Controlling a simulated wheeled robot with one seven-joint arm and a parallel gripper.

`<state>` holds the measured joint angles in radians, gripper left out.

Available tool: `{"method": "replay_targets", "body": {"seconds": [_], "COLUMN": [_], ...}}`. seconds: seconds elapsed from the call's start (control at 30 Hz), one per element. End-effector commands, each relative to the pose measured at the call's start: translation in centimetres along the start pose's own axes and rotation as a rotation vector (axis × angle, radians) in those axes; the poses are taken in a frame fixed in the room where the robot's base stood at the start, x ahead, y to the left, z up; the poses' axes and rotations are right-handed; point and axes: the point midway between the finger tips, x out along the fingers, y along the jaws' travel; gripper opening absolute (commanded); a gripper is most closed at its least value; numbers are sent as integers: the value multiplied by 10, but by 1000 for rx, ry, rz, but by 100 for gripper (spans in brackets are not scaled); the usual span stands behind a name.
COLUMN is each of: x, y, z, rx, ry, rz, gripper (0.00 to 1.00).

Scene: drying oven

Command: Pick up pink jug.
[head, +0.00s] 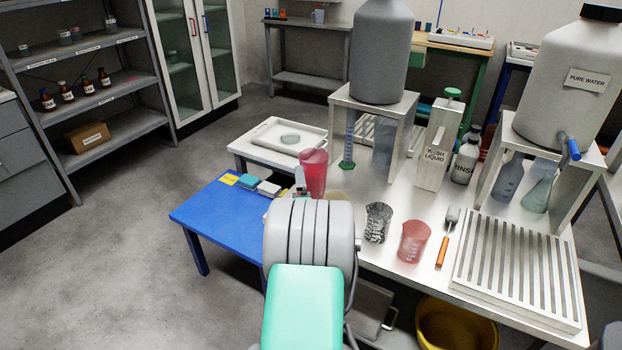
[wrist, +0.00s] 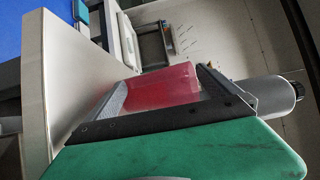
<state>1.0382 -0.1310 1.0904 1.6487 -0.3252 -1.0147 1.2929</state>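The pink jug (head: 314,174) is a tall pink-red vessel near the left part of the white bench in the head view. In the wrist view the jug (wrist: 162,88) fills the gap between my two fingers. My gripper (wrist: 165,85) appears shut on it, with a finger along each side. In the head view a fingertip of my gripper (head: 301,183) shows at the jug's left side, and my arm hides the area below. Whether the jug's base touches the bench cannot be told.
A clear red beaker (head: 413,241), a dark patterned beaker (head: 378,222) and an orange-handled tool (head: 443,249) stand or lie on the bench at right. A white tray (head: 262,134) is behind left. A blue table (head: 208,208) is at left. A stand holds a large grey container (head: 381,50).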

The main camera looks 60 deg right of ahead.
Motion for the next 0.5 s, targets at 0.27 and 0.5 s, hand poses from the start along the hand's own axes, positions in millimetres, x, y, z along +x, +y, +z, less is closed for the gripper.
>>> {"method": "replay_targets", "body": {"seconds": [0.27, 0.5], "x": [0, 0], "y": [0, 0], "z": [0, 0], "rx": [-1, -1], "ry": [0, 0], "rz": [0, 0], "gripper": [78, 58]}}
